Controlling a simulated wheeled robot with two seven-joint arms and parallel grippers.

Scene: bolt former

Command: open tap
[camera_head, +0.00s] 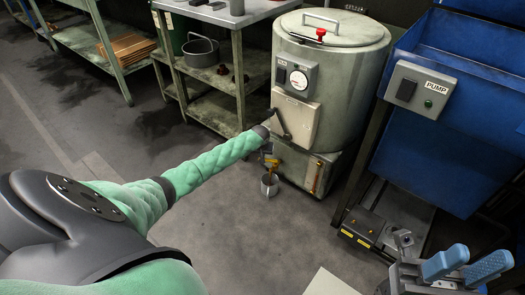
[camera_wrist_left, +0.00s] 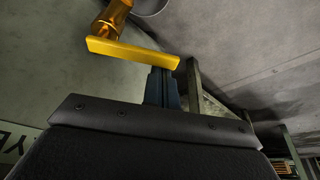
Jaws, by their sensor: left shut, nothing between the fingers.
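The tap is a small brass-coloured fitting (camera_head: 270,162) low on the front of the grey-green tank, above a small metal cup (camera_head: 270,185). In the left wrist view its flat yellow handle (camera_wrist_left: 125,50) lies crosswise, joined to an orange-brass body (camera_wrist_left: 112,18). My left gripper (camera_wrist_left: 162,74) is shut and empty, with its fingertips right at the right part of the handle. I cannot tell whether they touch it. In the head view my left arm reaches to the tank front, and its fingers are hard to make out. My right gripper (camera_head: 466,264), with blue fingertips, is open and empty at the lower right.
The tank (camera_head: 345,75) carries a dial box (camera_head: 296,76) and a pale panel (camera_head: 298,120). A workbench with shelves (camera_head: 240,60) stands left of it. A blue bin (camera_head: 460,60) and PUMP box (camera_head: 420,90) are at right. The floor in front is mostly clear.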

